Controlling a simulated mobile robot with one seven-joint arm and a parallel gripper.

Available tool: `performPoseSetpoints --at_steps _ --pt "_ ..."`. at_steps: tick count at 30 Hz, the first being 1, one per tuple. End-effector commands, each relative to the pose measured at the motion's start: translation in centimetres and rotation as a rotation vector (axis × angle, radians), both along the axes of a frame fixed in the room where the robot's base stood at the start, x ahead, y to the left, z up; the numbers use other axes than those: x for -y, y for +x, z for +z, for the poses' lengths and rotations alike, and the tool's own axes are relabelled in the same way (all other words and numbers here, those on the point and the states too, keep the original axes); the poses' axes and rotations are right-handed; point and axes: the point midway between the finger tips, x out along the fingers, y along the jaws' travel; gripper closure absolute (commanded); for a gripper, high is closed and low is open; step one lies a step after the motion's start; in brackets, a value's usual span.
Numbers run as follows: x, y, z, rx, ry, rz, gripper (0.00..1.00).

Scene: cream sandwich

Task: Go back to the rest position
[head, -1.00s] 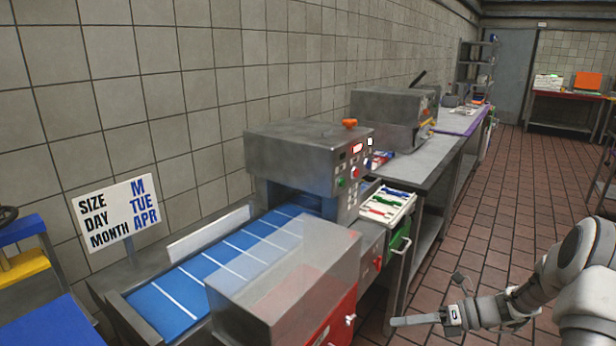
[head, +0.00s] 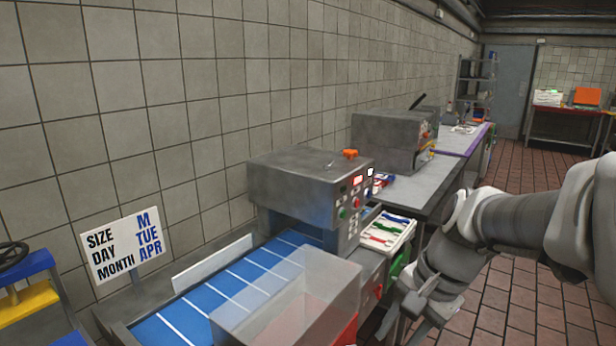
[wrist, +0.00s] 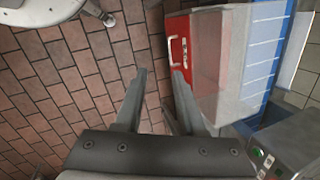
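My gripper (head: 402,325) hangs low at the lower right of the head view, beside the front of the conveyor machine (head: 305,180). In the wrist view its two fingers (wrist: 160,76) stand apart with nothing between them, over the brick-red tiled floor. The red front with a pale handle (wrist: 176,50) and the clear-sided bin (wrist: 228,60) lie just right of the fingers in the wrist view. The gripper looks clear of them.
The clear bin (head: 290,310) stands before the blue belt (head: 235,284). A tray of coloured clips (head: 385,234) sits right of the machine, near my arm. A sign (head: 122,245) stands at left. Open floor (head: 520,290) lies to the right.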

Motion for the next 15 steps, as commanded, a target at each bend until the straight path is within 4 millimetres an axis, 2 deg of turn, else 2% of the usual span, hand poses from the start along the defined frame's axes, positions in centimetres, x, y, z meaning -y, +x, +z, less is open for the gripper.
performPoseSetpoints --at_steps 1,6,15 --pt "-0.2 -1.0 1.5 0.051 -0.044 0.071 0.61" --pt "-0.2 -4.0 4.1 0.199 -0.197 0.311 0.61" --pt "0.3 -8.3 7.0 0.404 -0.435 0.660 0.61"
